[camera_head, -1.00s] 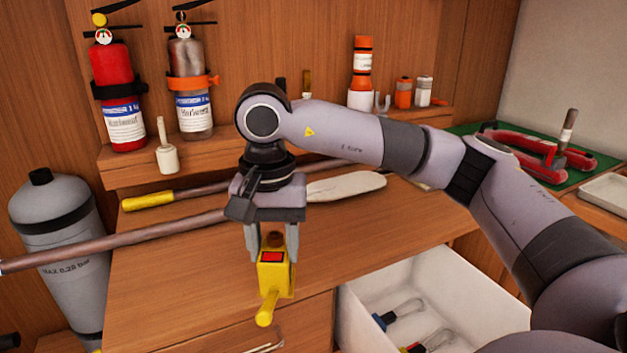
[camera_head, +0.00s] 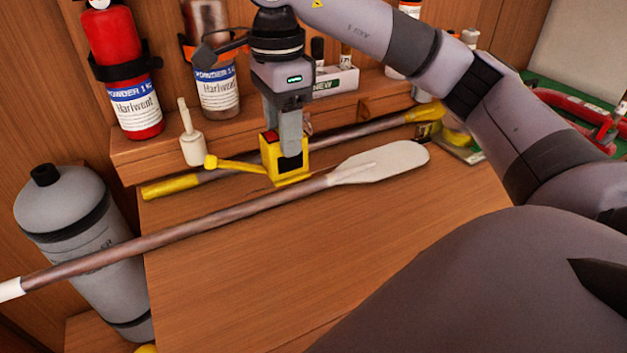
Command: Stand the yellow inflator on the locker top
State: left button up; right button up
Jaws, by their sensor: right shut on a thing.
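The yellow inflator (camera_head: 292,180) is in my right gripper (camera_head: 289,148), which is shut on it from above. Its yellow handle sticks out to the left. The inflator shows over the back part of the wooden locker top (camera_head: 320,245), in front of the raised shelf and around the two long poles. I cannot tell whether its bottom touches the surface or hangs just above it. My left gripper is out of view.
A paddle (camera_head: 385,160) lies across the locker top, and a second yellow-ended pole (camera_head: 170,187) lies behind it. A white mallet-like tool (camera_head: 191,145) and extinguishers (camera_head: 120,70) stand at the back left. A grey cylinder (camera_head: 78,245) stands left. The front middle is bare.

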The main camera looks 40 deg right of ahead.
notch_tip(320, 180, down, 17)
jog(key=shift+f+b, duration=0.1)
jog(key=shift+b, duration=0.2)
dwell(0.3)
jog(key=shift+f, duration=0.2)
jog(key=o, duration=1.2)
jog(key=shift+r, duration=0.15)
notch_tip(320, 180, up, 12)
jog(key=shift+r, duration=0.1)
